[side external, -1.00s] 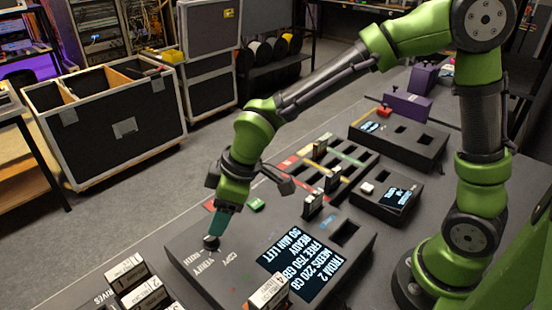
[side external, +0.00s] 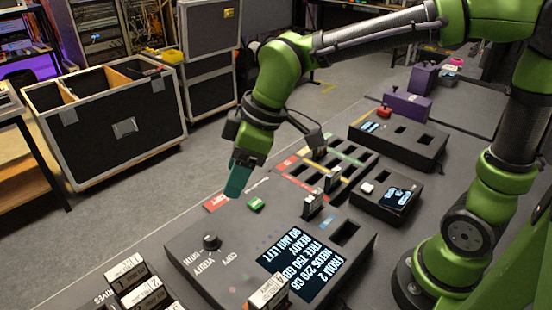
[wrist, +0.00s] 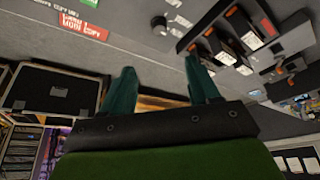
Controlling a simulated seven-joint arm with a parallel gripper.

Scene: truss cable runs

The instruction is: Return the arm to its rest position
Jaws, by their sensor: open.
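My gripper (side external: 238,180) is open and empty. It hangs in the air above and behind the dark control box (side external: 195,262), clear of its black rotary knob (side external: 211,242). My arm reaches in from the right, with the forearm raised and the wrist pointing down. In the wrist view my two teal fingers (wrist: 160,88) stand apart with nothing between them.
The box has a lit screen (side external: 290,268). Labelled drives (side external: 140,290) stand at the front left. A flight case (side external: 105,125) stands on the floor at left.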

